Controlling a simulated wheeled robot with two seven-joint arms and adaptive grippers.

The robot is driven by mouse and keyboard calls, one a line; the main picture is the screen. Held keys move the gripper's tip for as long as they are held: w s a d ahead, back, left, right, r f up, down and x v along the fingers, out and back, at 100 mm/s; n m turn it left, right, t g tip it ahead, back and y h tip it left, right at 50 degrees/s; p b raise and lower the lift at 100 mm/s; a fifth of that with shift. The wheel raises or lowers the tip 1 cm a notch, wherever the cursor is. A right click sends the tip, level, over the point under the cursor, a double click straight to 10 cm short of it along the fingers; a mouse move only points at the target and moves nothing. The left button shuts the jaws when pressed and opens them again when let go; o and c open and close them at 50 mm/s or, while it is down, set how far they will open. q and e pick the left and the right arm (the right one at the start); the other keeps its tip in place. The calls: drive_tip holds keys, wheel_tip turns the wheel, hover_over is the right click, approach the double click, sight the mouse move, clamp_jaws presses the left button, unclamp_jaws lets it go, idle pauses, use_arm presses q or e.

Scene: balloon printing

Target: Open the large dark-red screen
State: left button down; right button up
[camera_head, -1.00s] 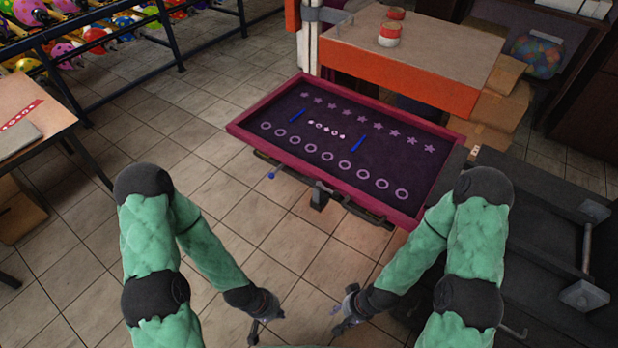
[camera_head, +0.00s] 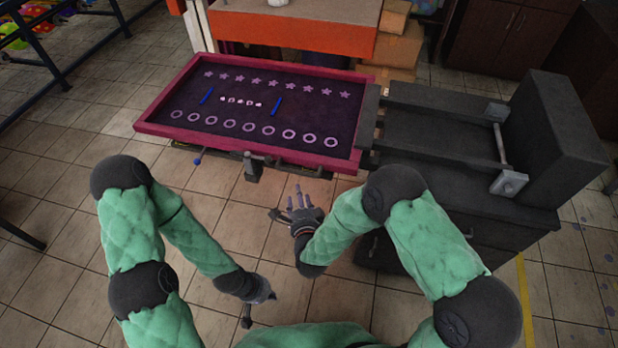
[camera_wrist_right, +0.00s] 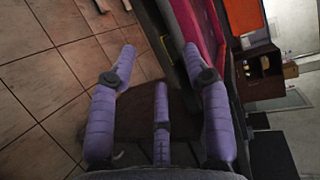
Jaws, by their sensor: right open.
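The large dark-red screen (camera_head: 160,103) lies nearly flat across the upper middle of the head view. Its dark mesh carries rows of stars and rings and two blue bars. My right gripper (camera_head: 297,200) is in front of the screen's near edge, apart from it, with its fingers pointing towards it. In the right wrist view its purple fingers (camera_wrist_right: 160,80) are spread and empty, and the screen's red frame (camera_wrist_right: 203,25) shows at the upper right. My left gripper (camera_head: 258,300) is low in the head view, well short of the screen; its fingers are too small to read.
A dark metal unit (camera_head: 450,120) with a side handle stands right of the screen. A bracket (camera_head: 252,165) sits below the screen's near edge. An orange-edged platen (camera_head: 290,35) is behind it. Tiled floor is open at the left.

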sight(295, 173)
drive_tip(key=shift+m+t, duration=0.3)
drive_tip(key=shift+m, duration=0.1)
drive_tip(key=w, duration=0.3)
drive_tip(key=w+b, duration=0.1)
drive_tip(key=w, duration=0.3)
drive_tip(key=w+f+b, duration=0.1)
drive_tip(key=w, duration=0.2)
drive_tip(key=shift+w+a, duration=0.25)
drive_tip(key=shift+a, duration=0.1)
clamp_jaws()
